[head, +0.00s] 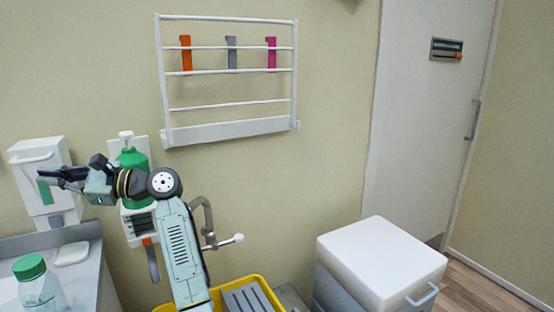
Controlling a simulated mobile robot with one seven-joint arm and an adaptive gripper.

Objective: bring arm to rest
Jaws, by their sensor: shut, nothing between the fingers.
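My gripper (62,177) is at the left of the head view, at the end of my bent arm (182,250). It points left, in front of the white wall dispenser (38,160). Its fingers look dark and closed, with nothing held. The gap in depth between the gripper and the dispenser cannot be told. My arm hides part of the green bottle (133,162) and its wall holder behind it.
A grey counter (88,232) at the lower left bears a green-capped bottle (38,285). A yellow bin (262,284) stands below my arm. A white-topped cabinet (382,258) is at the right. A wall rack (228,132) hangs above, and a door (420,120) is at the right.

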